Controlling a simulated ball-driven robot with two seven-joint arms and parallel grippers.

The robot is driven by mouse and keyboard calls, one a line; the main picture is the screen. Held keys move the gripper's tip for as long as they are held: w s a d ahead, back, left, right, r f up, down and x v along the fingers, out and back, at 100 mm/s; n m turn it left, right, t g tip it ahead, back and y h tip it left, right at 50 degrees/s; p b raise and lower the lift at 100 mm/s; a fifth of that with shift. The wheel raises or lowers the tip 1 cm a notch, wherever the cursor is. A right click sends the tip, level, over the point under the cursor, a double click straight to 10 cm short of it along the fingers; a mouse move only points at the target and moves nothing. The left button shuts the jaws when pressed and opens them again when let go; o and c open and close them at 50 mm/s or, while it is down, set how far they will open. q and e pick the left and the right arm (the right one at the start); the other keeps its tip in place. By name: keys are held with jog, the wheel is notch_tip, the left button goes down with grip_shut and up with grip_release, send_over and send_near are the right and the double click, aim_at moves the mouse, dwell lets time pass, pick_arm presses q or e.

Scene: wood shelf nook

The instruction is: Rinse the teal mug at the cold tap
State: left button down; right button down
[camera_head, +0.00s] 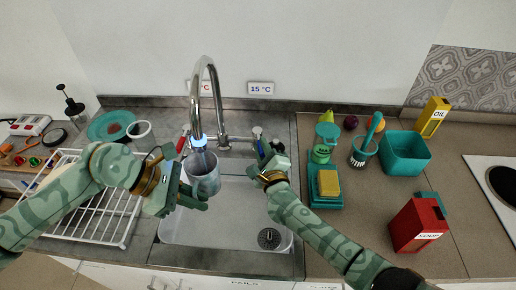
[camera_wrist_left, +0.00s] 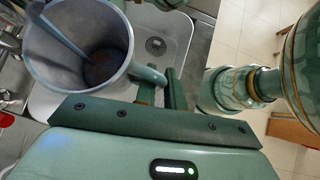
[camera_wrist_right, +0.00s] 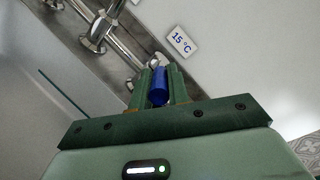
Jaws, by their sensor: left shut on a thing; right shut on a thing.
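A grey-blue mug (camera_head: 204,180), not clearly teal in this light, is held upright under the spout of the tap (camera_head: 196,115). My left gripper (camera_head: 190,194) is shut on its handle (camera_wrist_left: 150,75). In the left wrist view a stream of water (camera_wrist_left: 62,32) runs into the mug (camera_wrist_left: 40,75), and a brownish patch shows at its bottom. My right gripper (camera_head: 266,163) is shut on the blue tap handle (camera_wrist_right: 159,88), beside the 15 °C label (camera_wrist_right: 180,41). The red tap handle (camera_head: 181,145) is on the other side.
The white sink basin (camera_head: 230,225) lies below both grippers. A white dish rack (camera_head: 105,225), a teal plate (camera_head: 100,127) and a pale mug (camera_head: 140,132) are at the left. A sponge (camera_head: 328,183), teal tub (camera_head: 405,150) and red soup box (camera_head: 415,225) stand on the right counter.

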jog(key=shift+f, duration=0.1)
jog(key=c, duration=1.3)
grip_release()
jog(key=shift+c, duration=0.2)
jog(key=shift+s, duration=0.1)
jog(key=v, duration=1.2)
